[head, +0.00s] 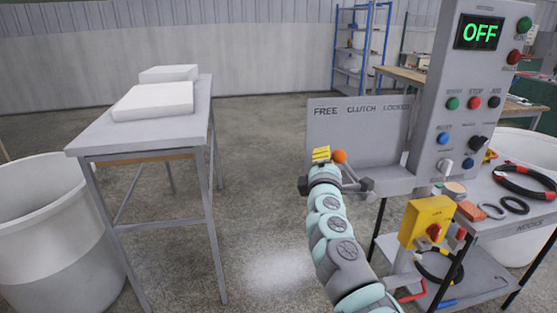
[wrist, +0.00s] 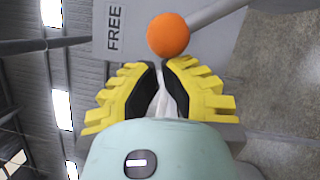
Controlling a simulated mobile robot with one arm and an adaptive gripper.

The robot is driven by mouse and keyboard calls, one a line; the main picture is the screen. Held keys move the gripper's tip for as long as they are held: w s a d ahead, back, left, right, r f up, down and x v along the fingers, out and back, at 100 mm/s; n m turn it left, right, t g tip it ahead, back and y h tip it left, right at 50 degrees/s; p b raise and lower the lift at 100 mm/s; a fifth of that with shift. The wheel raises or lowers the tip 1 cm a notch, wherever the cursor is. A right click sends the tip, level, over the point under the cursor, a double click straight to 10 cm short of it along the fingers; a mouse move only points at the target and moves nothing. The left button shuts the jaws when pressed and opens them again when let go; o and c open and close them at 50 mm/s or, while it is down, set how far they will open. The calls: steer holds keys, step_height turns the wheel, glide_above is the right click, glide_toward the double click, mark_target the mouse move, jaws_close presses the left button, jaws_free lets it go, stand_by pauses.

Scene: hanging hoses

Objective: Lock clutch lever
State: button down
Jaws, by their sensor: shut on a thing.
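The clutch lever is a grey rod with an orange ball knob (head: 340,156). In the head view it leans up and left from its pivot, in front of the grey panel (head: 330,120) marked FREE, CLUTCH and LOCKED. The knob is below and between FREE and CLUTCH. My gripper (head: 321,153), with yellow fingers, is at the knob's left side. In the wrist view the fingertips (wrist: 165,66) close in at the edge of the knob (wrist: 169,35), and the rod (wrist: 218,12) runs off to the upper right. My gripper is shut on the lever's knob; the exact contact is partly hidden.
A grey control column (head: 462,110) with an OFF display and several buttons stands right of the panel. A yellow switch box (head: 428,215) and a bench with hoses (head: 525,182) are at the right. A grey table (head: 140,135) and white bin (head: 45,230) stand left.

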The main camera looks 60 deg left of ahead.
steer(key=w+d+r+m+p, duration=0.1)
steer(key=w+r+p, duration=0.1)
steer(key=p, duration=0.1)
steer(key=w+d+r+m+h+p, duration=0.1)
steer(key=w+r+m+p, duration=0.1)
steer(key=p, duration=0.2)
steer(key=w+r+m+p, duration=0.1)
steer(key=w+r+p, duration=0.1)
steer(key=p, duration=0.1)
steer(key=shift+w+d+r+m+g, duration=0.1)
steer(key=shift+w+d+m+g, duration=0.15)
steer(key=shift+d+m+g, duration=0.15)
steer(key=w+d+m+g+h+p, duration=0.1)
steer(key=w+d+m+p, duration=0.3)
steer(key=w+p, duration=0.7)
steer(key=shift+d+f+m+g, duration=0.25)
steer(key=shift+m+g, duration=0.55)
steer(key=shift+m, duration=0.2)
steer(key=shift+w+d+f+m, duration=0.15)
steer(key=shift+w+m, duration=0.15)
steer(key=shift+w, duration=0.25)
